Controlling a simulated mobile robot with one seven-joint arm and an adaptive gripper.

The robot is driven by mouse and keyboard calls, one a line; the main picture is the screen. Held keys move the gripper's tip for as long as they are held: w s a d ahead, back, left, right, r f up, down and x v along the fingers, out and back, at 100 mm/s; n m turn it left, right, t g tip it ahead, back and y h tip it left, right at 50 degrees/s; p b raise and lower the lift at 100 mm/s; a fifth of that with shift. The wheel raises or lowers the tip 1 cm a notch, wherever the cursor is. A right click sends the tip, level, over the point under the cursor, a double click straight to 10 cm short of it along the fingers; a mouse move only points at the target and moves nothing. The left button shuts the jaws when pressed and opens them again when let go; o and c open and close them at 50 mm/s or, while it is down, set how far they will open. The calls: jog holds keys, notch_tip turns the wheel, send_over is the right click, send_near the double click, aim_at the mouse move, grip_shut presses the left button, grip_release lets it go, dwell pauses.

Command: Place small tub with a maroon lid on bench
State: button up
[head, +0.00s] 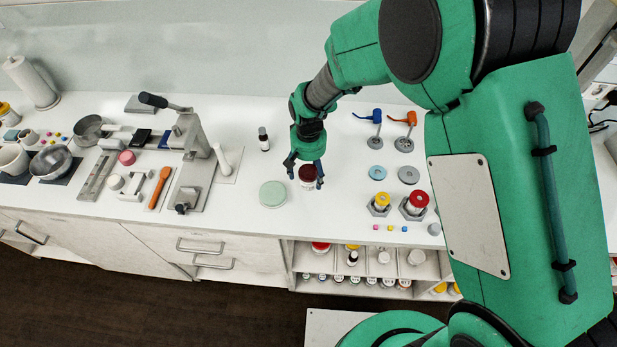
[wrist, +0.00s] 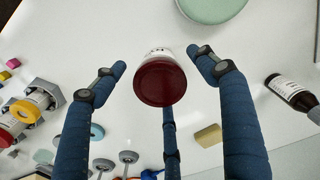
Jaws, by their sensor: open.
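The small tub with a maroon lid (head: 308,173) stands upright on the white bench (head: 245,180). In the wrist view its maroon lid (wrist: 160,83) faces the camera, with a bit of the pale label showing above it. My gripper (head: 304,173) is over the tub with its fingers spread on either side. In the wrist view the blue fingers (wrist: 164,68) are open, with gaps between them and the tub. A third finger shows below the lid. The tub's base is mostly hidden by the lid in the wrist view.
A pale green round disc (head: 273,194) lies left of the tub, and a dark bottle (head: 263,139) stands behind it. Yellow-topped (head: 380,201) and red-topped (head: 416,202) pieces in hexagonal holders stand at right. A shelf (head: 350,262) with several containers is below the bench.

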aim_at(308, 171)
jog(key=c, duration=1.4)
jog(key=shift+r, duration=0.1)
jog(key=shift+r, duration=0.35)
notch_tip(308, 171, up, 3)
jog(key=shift+r+p, duration=0.1)
jog(key=shift+p, duration=0.2)
jog(key=s+d, duration=0.2)
jog(key=s, duration=0.3)
jog(key=s+d, duration=0.2)
jog(key=s, duration=0.2)
jog(key=s+d+r, duration=0.1)
jog(key=s+d, duration=0.1)
jog(key=s, duration=0.3)
jog(key=shift+s+d+p, duration=0.3)
jog(key=shift+d+p, duration=0.05)
jog(key=shift+p, duration=0.05)
jog(key=shift+w, duration=0.1)
